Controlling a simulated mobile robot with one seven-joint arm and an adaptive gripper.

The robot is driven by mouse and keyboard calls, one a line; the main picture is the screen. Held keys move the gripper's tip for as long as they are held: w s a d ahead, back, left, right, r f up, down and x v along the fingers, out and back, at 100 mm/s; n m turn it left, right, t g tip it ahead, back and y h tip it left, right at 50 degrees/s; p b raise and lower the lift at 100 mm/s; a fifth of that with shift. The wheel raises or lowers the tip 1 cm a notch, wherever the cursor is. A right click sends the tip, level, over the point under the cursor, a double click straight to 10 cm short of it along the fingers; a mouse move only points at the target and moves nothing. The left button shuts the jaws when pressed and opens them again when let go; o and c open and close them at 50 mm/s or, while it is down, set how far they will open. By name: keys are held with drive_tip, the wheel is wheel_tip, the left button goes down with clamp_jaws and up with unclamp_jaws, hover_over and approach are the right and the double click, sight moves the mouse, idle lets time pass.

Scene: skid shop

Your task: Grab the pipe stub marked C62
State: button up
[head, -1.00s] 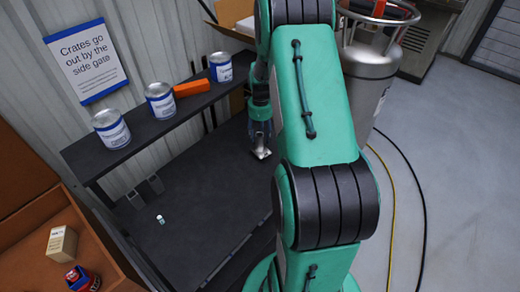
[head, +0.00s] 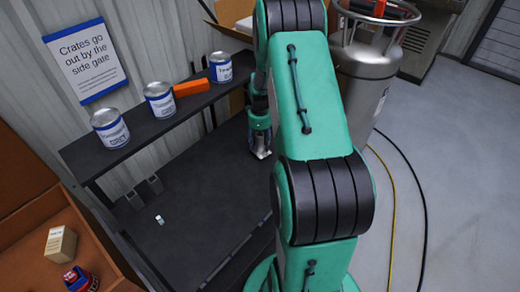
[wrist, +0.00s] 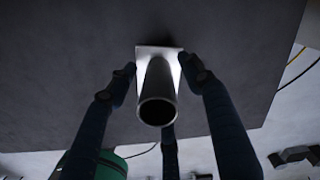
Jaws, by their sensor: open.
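A grey metal pipe stub (wrist: 158,76) stands out from a pale square plate (wrist: 150,52) on the dark bench surface, its open round end towards the wrist camera. No marking is readable on it. My gripper (wrist: 160,68) is open, its dark fingers spread around the stub with visible gaps. In the head view my gripper (head: 260,148) is low over the dark bench (head: 205,185), beside my green arm. Its fingers and arm largely hide the stub there, leaving only a pale bit at the tips.
A small white item (head: 159,219) lies on the bench. Cans (head: 158,98) and an orange block (head: 190,88) stand on the shelf (head: 150,128) above. A steel tank (head: 366,75) stands right of my arm. A box (head: 60,244) is in the brown crate at lower left.

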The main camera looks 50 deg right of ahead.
clamp_jaws()
drive_tip(key=shift+r, duration=0.1)
drive_tip(key=shift+r, duration=0.5)
drive_tip(key=shift+s+a+r+p, duration=0.1)
drive_tip(key=shift+s+r+p, duration=0.1)
drive_tip(key=shift+r, duration=0.45)
drive_tip(key=shift+s+a+r+p, duration=0.1)
drive_tip(key=shift+r+p, duration=0.05)
drive_tip(key=shift+r, duration=0.45)
drive_tip(key=s+a+r+p, duration=0.1)
drive_tip(key=s+a, duration=0.9)
drive_tip(key=s, duration=0.1)
drive_tip(key=shift+s+r, duration=0.15)
drive_tip(key=shift+s, duration=0.2)
drive_tip(key=shift+d, duration=0.1)
